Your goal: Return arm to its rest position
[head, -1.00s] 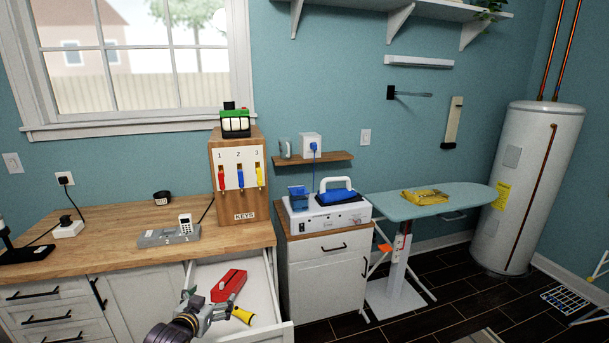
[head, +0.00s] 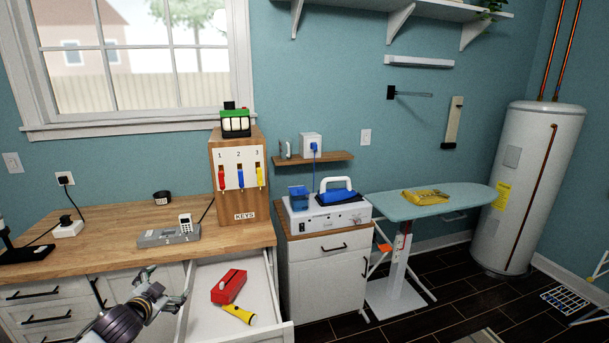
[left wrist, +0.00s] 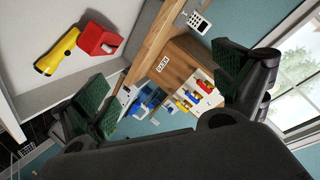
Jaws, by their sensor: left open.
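My left gripper (head: 164,284) is at the lower left of the head view, in front of the counter's cabinets and beside the left edge of the open drawer (head: 282,315). Its two dark green finger pads stand wide apart in the left wrist view (left wrist: 165,85), with nothing between them. A red object (head: 229,286) and a yellow flashlight (head: 239,315) lie in the drawer, apart from the gripper. Both also show at the upper left of the wrist view, the red object (left wrist: 98,38) beside the flashlight (left wrist: 58,51). My right gripper is not in view.
The wooden counter (head: 100,227) bears a key cabinet (head: 238,205) and a grey tray with a small white device (head: 186,224). A white cabinet (head: 325,277) with an iron (head: 338,191) on top and an ironing board (head: 440,200) stand to the right.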

